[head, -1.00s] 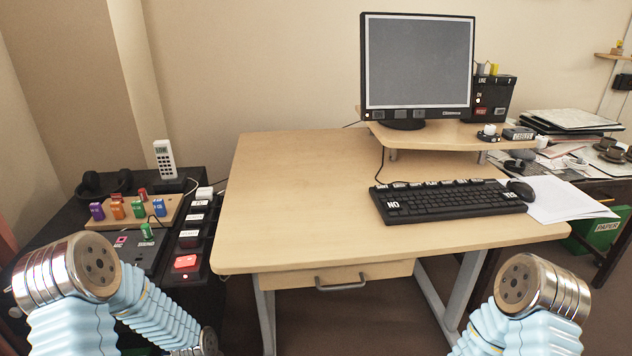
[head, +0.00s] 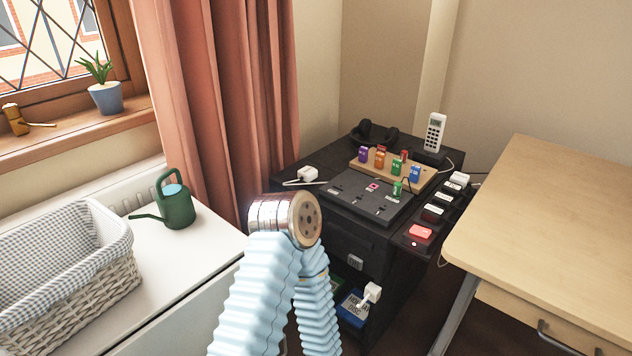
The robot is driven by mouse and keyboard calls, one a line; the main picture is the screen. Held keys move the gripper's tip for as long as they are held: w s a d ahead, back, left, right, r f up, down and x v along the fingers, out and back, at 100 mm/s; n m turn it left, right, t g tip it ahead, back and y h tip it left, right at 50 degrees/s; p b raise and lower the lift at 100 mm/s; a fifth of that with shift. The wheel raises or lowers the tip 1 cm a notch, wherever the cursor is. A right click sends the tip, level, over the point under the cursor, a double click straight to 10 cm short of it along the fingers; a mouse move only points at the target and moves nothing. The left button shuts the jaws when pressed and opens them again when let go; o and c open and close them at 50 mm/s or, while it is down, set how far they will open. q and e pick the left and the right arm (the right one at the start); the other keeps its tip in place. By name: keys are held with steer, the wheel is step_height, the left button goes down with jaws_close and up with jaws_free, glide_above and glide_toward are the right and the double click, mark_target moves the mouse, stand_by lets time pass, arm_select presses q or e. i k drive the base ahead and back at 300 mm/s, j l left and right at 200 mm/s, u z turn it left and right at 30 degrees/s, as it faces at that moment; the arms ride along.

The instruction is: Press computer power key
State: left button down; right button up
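The computer and its power key are not in view now; the head view faces the left part of the room. My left arm's light-blue ribbed links and a metal joint rise from the bottom centre, in front of the black cabinet. My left gripper is below the frame or hidden. My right arm and gripper are out of view.
A black cabinet (head: 347,235) carries a control panel (head: 366,200), a wooden block board (head: 423,180), a phone (head: 434,132) and a power strip with a lit red switch (head: 420,231). The desk (head: 540,215) stands right. A wicker basket (head: 75,280) and watering can (head: 178,206) are left.

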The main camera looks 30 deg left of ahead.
mark_target(356, 262)
steer(key=u, duration=0.7)
steer(key=z, duration=1.45)
steer(key=l+u, duration=0.8)
steer(key=k+l+u, duration=0.1)
steer(key=l+u, duration=0.3)
steer(key=k+l+u, duration=0.15)
steer(key=u, duration=0.25)
steer(key=k+l+u, duration=0.35)
steer(key=k+l, duration=0.1)
steer(key=k, duration=0.05)
